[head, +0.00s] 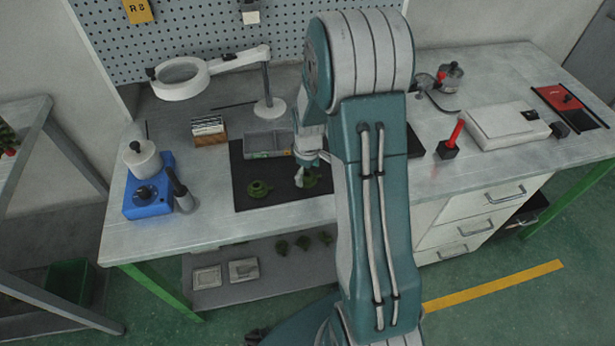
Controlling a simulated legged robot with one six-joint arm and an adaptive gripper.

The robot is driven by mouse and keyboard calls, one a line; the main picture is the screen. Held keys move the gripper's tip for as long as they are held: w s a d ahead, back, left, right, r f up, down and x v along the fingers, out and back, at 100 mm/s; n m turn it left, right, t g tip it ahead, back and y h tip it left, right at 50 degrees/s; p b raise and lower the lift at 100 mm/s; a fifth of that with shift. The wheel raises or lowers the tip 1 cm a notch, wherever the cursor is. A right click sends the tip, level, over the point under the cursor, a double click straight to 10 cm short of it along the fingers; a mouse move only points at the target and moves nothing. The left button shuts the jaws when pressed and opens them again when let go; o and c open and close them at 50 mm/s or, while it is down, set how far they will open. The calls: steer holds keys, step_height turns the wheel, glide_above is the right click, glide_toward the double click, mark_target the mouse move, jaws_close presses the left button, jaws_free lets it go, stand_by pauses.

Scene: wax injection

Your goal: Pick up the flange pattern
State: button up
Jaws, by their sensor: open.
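Two green wax pieces lie on the black mat (243,203) on the bench. The left one (258,188) looks like a round flange with a raised middle and is in full view. The right green piece (309,180) is partly covered by my gripper (300,180), so its shape is hard to tell. My gripper points down over this right piece at the mat's right part. The gripper is open. I cannot tell whether its fingers touch the piece. My arm hides the bench to the right of the mat.
A grey divided bin (268,142) stands at the mat's back edge. A magnifier lamp (181,78), a blue wax pot unit (150,190) and a small card box (208,130) stand to the left. A white flat device (506,124) is at right. The front left bench strip is clear.

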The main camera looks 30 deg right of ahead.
steer(key=shift+f, duration=0.4)
steer(key=shift+a, duration=0.1)
steer(key=shift+c, duration=0.9)
steer(key=shift+r, duration=0.1)
steer(key=c, duration=1)
steer(key=shift+s, duration=0.1)
steer(key=shift+c, duration=0.5)
